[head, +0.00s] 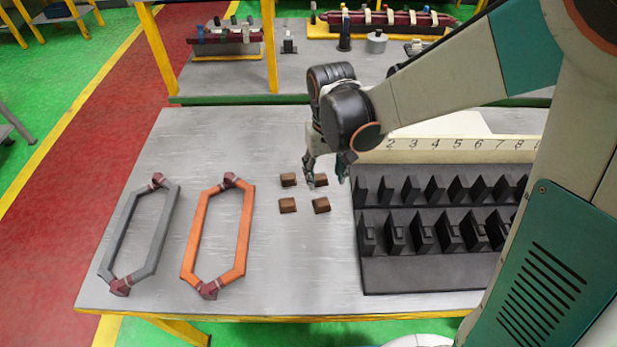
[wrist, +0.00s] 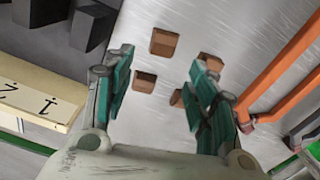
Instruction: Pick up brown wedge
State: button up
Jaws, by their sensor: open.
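Several small brown wedges lie in a two-by-two cluster on the grey table. In the head view they are far left (head: 288,180), far right (head: 320,181), near left (head: 287,205) and near right (head: 321,205). My gripper (head: 326,173) is open and points down over the far-right wedge, apparently above it and not touching. In the wrist view my gripper (wrist: 160,66) has that wedge (wrist: 145,81) between its spread fingers. The far-left wedge (wrist: 177,97) is partly hidden by the right finger. The near-right wedge (wrist: 164,42) lies beyond the fingertips, and the near-left wedge (wrist: 210,61) is partly covered.
A black slotted rack (head: 420,275) with a numbered strip (head: 440,150) stands right of the wedges. An orange frame (head: 192,235) and a grey frame (head: 122,235) lie to the left. The table front (head: 290,270) is clear. A second bench stands behind.

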jog(key=b, duration=0.1)
send_over(321, 200)
jog(key=f, duration=0.4)
jog(key=shift+d+f, duration=0.3)
jog(key=shift+s+a+f+b, duration=0.15)
jog(key=shift+f+b, duration=0.5)
jog(key=shift+f, duration=0.7)
jog(key=shift+a+f+b, duration=0.1)
jog(key=shift+f+b, duration=0.5)
jog(key=shift+f, duration=0.75)
jog(key=shift+r, duration=0.1)
jog(key=c, duration=1.1)
